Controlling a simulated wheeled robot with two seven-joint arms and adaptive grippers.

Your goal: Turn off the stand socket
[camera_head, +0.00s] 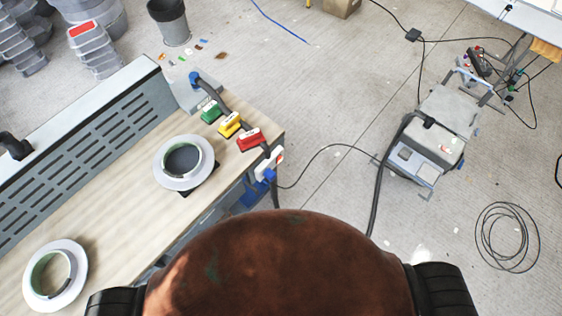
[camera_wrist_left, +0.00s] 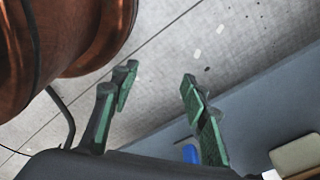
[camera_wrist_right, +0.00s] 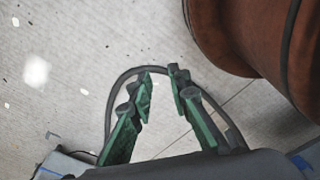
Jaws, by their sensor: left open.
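A white stand socket with a red part (camera_head: 268,163) is on the right end of the wooden bench, with a blue plug below it and a dark cable running off to the right. The switch position is too small to tell. Neither gripper shows in the head view. My left gripper (camera_wrist_left: 160,75) is open and empty in the left wrist view, above the floor beside a blue-grey panel. My right gripper (camera_wrist_right: 160,76) is empty in the right wrist view, with a narrower gap between its fingers, above the floor and a dark looped hose.
The bench (camera_head: 125,185) holds two white rings and green, yellow and red clamp-like pieces (camera_head: 249,139) near the socket. A grey machine (camera_head: 425,150) with a hose stands on the right. A coiled cable (camera_head: 507,237) lies on the floor. Floor between bench and machine is mostly clear.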

